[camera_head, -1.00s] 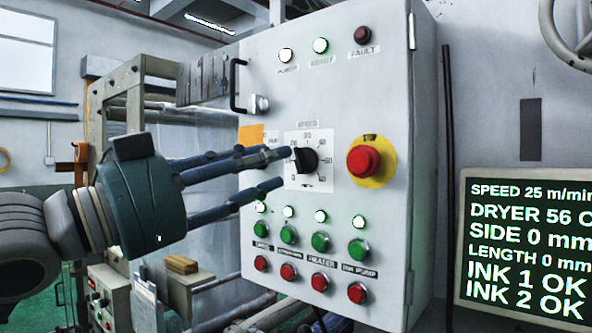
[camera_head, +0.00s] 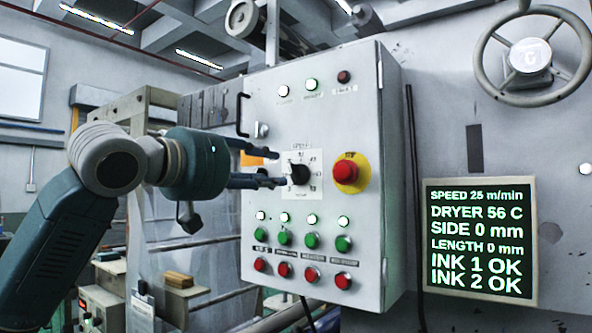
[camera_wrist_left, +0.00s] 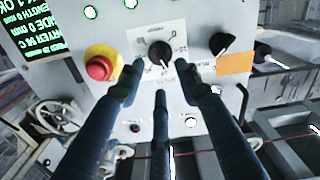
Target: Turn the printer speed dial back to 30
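The speed dial is a black knob (camera_head: 299,174) on a white scale plate (camera_head: 316,186), at the middle of a grey control cabinet (camera_head: 262,215). The knob also shows in the left wrist view (camera_wrist_left: 159,53); its exact setting is too small to read. My left gripper (camera_head: 279,168) is open, its blue fingers pointing at the dial from the left. In the left wrist view the fingers (camera_wrist_left: 163,86) are spread below the knob and nothing is held between them. I cannot tell whether a fingertip touches it. The display (camera_head: 480,241) reads SPEED 25 m/min. My right gripper is not in view.
A red stop button (camera_head: 345,172) on a yellow disc sits close right of the dial. Lamps and rows of green (camera_head: 312,240) and red buttons lie below. In the left wrist view, another black knob (camera_wrist_left: 222,43) sits near an orange label (camera_wrist_left: 235,63).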

